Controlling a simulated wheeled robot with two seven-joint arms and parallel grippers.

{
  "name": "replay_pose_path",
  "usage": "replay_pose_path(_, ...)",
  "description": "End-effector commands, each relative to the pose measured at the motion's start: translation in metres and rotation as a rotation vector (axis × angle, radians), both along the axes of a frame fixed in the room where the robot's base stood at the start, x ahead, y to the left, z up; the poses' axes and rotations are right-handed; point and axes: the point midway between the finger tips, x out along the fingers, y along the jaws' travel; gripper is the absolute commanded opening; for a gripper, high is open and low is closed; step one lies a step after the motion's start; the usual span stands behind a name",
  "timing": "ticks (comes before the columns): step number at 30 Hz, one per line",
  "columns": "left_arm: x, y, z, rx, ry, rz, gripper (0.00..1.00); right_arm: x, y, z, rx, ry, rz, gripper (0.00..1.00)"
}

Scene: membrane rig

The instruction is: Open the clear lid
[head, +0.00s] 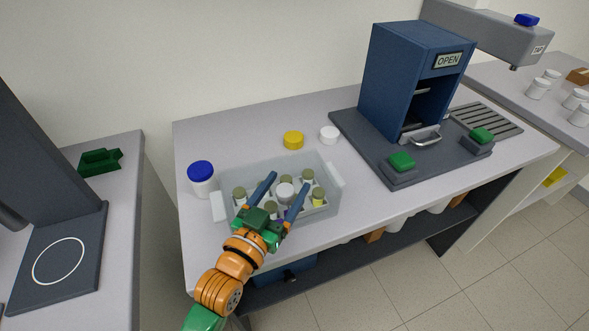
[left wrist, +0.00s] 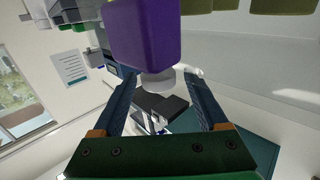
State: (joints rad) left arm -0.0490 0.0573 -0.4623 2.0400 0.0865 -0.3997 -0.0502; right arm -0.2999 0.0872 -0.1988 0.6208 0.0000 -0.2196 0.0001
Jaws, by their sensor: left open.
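A translucent box (head: 330,209) with whitish end pieces stands on the table and holds several small vials with olive caps. I cannot make out a separate clear lid on it. My left gripper (head: 287,181) is open above the near side of the box, its two blue fingers pointing away from me. A round white cap (head: 285,192) shows between the fingers, with a bit of purple below it. In the left wrist view a purple container (left wrist: 146,38) with a whitish cap (left wrist: 158,83) shows close up between the open fingers (left wrist: 165,85). I cannot tell whether they touch it.
A blue-capped white jar (head: 202,180) stands left of the box. A yellow cap (head: 293,140) and a white cap (head: 329,134) lie behind it. A blue machine marked OPEN (head: 400,85) stands on a dark base with green buttons at right. The table's front right is clear.

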Motion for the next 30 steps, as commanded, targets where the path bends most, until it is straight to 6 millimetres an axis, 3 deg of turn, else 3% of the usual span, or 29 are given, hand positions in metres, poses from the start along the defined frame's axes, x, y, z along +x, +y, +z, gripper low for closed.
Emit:
replay_pose_path(5, 0.022, -0.012, 0.001, 0.0, 0.0, 0.0, 0.76, -0.004, 0.008, 0.003, 0.013, 0.008, -0.003, 0.0)
replay_pose_path(13, 0.025, -0.014, 0.0, 0.0, 0.0, 0.0, 0.76, -0.001, 0.008, 0.003, 0.013, 0.003, -0.003, 0.0)
replay_pose_path(21, 0.025, -0.014, 0.0, 0.0, 0.001, 0.0, 0.03, -0.001, 0.006, 0.003, 0.009, 0.002, -0.001, 0.0)
replay_pose_path(30, 0.025, -0.014, 0.0, 0.0, 0.001, 0.0, 0.0, 0.0, 0.003, 0.003, 0.006, 0.001, 0.001, 0.0)
